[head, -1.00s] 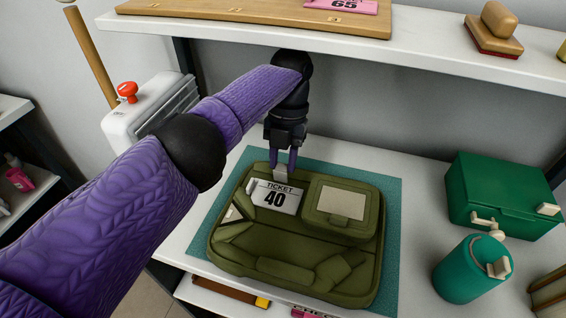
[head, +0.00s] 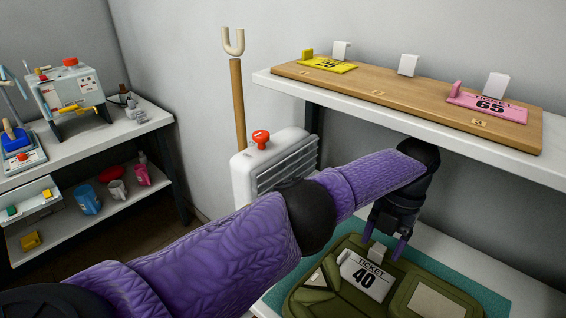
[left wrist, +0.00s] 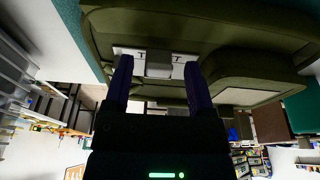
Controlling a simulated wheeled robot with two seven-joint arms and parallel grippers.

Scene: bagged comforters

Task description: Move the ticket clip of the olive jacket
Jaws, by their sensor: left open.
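The folded olive jacket (head: 318,300) lies on a teal mat (head: 482,293) on the lower shelf, cut off by the bottom edge in the head view. A white ticket (head: 367,279) marked 40 lies on it, with a pale grey clip (head: 377,253) at its far edge. My left gripper (head: 385,246) points down at the clip, its two purple fingers apart. In the left wrist view, the clip (left wrist: 158,66) shows between the open fingertips (left wrist: 158,64), with a gap on each side. My right gripper is out of view.
The upper shelf (head: 475,143) overhangs behind my left gripper. It carries a wooden board (head: 385,93) with a yellow ticket (head: 328,63), a pink ticket (head: 488,105) marked 65 and white clips. A white machine (head: 262,165) with a red knob stands left of the shelf.

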